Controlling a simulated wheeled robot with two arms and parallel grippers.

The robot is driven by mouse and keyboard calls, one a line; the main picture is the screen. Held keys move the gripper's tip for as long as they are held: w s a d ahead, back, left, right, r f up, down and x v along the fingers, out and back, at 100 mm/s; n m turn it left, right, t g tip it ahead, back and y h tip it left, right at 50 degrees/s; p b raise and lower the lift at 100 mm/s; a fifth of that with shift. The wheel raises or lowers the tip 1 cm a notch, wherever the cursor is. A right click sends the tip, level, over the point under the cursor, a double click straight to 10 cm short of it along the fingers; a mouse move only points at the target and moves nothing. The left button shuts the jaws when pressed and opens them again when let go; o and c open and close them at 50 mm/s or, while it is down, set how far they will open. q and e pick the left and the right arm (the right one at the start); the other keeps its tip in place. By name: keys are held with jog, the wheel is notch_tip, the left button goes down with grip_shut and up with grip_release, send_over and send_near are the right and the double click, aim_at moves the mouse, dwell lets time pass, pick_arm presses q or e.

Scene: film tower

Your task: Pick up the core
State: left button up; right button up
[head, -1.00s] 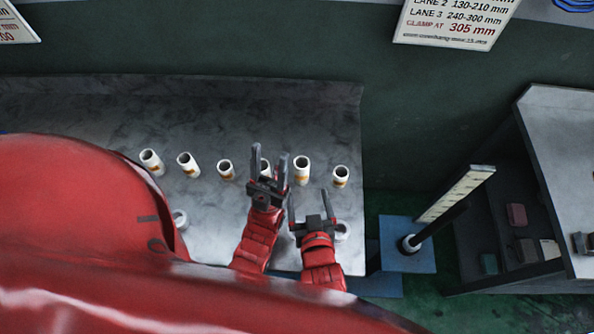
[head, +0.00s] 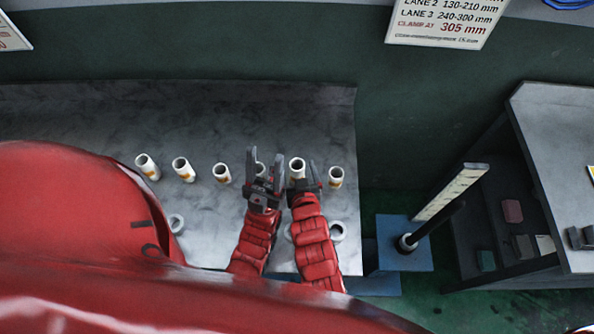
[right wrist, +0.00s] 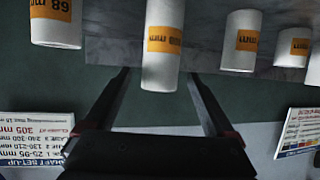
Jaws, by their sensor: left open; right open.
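Several white cores with orange labels stand in a row on the grey bench. One core (head: 297,167) stands just ahead of my right gripper (head: 300,172), which is open and empty. In the right wrist view this labelled core (right wrist: 163,45) shows between the lines of the open fingers (right wrist: 160,77); I cannot tell whether they reach around it. My left gripper (head: 265,157) is open, beside the right one, and partly hides another core (head: 260,170). More cores stand at left (head: 147,167), (head: 183,169), (head: 222,173), and one core (head: 336,177) at right.
The bench (head: 110,115) is bare behind the row. A blue-based stand (head: 420,255) with a tilted scale (head: 452,192) is right of the bench. A shelf unit (head: 560,150) stands farther right.

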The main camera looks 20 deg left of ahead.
aim_at(297, 162)
jog(key=shift+w+a+p, duration=0.1)
jog(key=shift+w+p, duration=0.2)
jog(key=shift+w, duration=0.1)
jog(key=p+x, duration=0.1)
jog(key=x, duration=0.2)
jog(key=shift+w+a+f+p, duration=0.3)
jog(key=shift+w, duration=0.15)
grip_shut()
